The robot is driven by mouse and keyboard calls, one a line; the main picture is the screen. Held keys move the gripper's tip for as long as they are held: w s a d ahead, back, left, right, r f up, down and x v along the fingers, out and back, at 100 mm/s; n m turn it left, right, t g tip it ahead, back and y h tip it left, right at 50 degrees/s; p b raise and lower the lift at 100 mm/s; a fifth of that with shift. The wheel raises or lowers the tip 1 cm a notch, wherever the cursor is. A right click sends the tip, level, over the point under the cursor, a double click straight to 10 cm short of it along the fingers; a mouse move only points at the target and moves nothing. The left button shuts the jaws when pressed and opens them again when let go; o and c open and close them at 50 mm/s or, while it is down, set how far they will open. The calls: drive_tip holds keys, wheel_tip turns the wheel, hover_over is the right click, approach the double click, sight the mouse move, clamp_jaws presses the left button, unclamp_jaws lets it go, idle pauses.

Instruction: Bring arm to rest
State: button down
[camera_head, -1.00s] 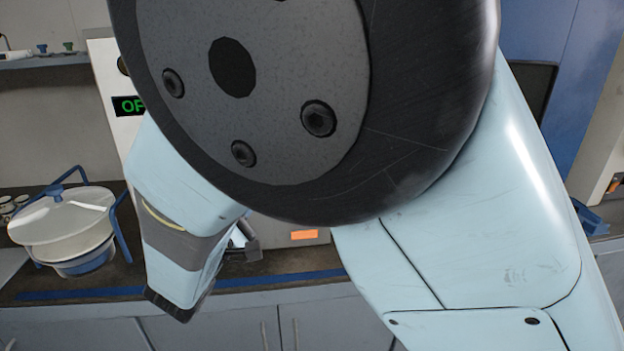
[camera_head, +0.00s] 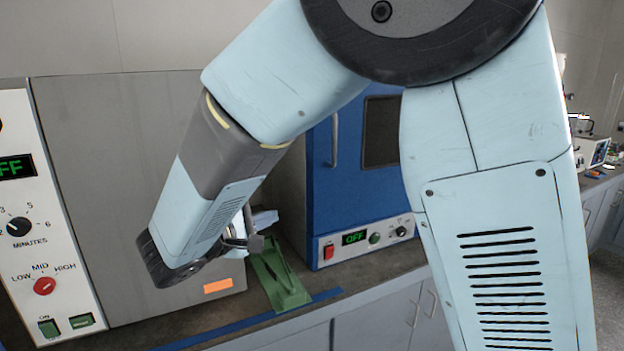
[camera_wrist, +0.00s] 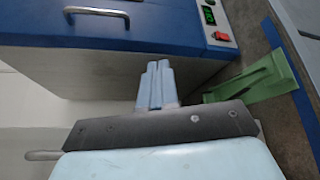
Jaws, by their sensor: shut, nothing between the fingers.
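My arm fills the middle and right of the head view, bent with its forearm reaching down to the left. My gripper (camera_head: 262,222) is partly hidden behind my wrist there, above the bench and beside a green holder. In the wrist view my gripper (camera_wrist: 157,68) shows its pale blue fingers side by side, shut with nothing between them.
A green holder (camera_head: 282,284) stands on the bench near my gripper. Behind it is a blue oven (camera_head: 320,190) reading OFF. At left is a grey machine (camera_head: 110,200) with dials. Blue tape (camera_head: 240,322) runs along the bench edge.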

drive_tip(key=s+d+m+g+y, duration=0.15)
drive_tip(key=d+m+g, duration=0.6)
drive_tip(key=d, duration=1.45)
drive_tip(key=s+d+r+m+y, duration=0.2)
drive_tip(key=s+d+m+y, duration=0.1)
drive_tip(key=s, duration=0.4)
drive_tip(key=s+d+r+m+y, duration=0.2)
drive_tip(key=s+d+m+y, duration=0.2)
drive_tip(key=s+d, duration=0.3)
drive_tip(key=shift+s+d+r+y, duration=0.15)
drive_tip(key=shift+d+r+y, duration=0.25)
drive_tip(key=shift+d, duration=0.25)
drive_tip(key=shift+a+m, duration=0.1)
drive_tip(key=shift+m, duration=0.15)
